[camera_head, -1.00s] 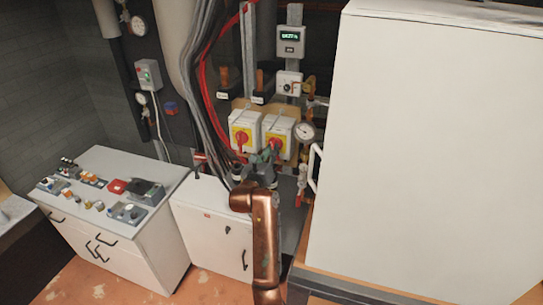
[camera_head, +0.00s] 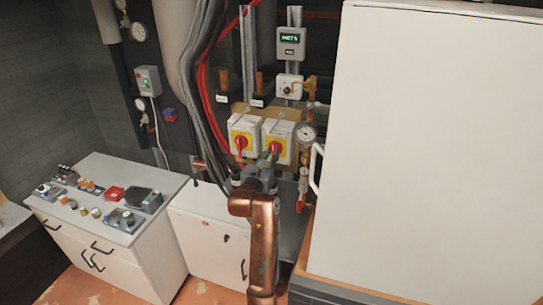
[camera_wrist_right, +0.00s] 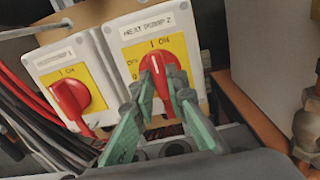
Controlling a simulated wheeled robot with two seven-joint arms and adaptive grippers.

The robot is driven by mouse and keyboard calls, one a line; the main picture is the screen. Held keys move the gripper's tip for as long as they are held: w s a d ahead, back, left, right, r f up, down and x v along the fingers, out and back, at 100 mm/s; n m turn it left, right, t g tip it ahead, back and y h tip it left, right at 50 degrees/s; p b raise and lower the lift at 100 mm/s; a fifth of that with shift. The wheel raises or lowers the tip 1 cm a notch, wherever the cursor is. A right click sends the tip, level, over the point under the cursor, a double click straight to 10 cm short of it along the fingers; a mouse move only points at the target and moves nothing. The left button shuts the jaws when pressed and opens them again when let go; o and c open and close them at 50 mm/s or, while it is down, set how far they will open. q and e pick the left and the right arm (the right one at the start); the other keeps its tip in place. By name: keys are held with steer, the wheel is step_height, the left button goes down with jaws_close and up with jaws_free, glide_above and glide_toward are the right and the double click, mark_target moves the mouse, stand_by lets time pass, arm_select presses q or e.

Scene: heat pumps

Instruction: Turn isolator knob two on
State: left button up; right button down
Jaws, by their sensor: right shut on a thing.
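Isolator knob two is the red knob (camera_head: 276,147) on the yellow plate of the right-hand white box (camera_head: 283,128), labelled HEAT PUMP 2. In the right wrist view the red knob (camera_wrist_right: 156,75) stands roughly upright, its upper end near the "I ON" mark, with "OFF" to its left. My right gripper (camera_wrist_right: 163,95) has its green fingers on both sides of the knob and is shut on it. In the head view my right gripper (camera_head: 268,158) reaches up to the box from below. My left gripper is not in view.
The neighbouring isolator (camera_head: 243,133), with its own red knob (camera_wrist_right: 70,97), sits close on the left. A pressure gauge (camera_head: 306,134) and pipes are close on the right. Cables hang at the left. A large white cabinet (camera_head: 430,150) fills the right side.

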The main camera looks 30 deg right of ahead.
mark_target(271, 131)
steer(key=shift+f, duration=0.1)
steer(key=c, duration=1.9)
jaws_free()
steer(key=shift+c, duration=0.2)
step_height(271, 131, up, 10)
steer(key=shift+r, duration=0.1)
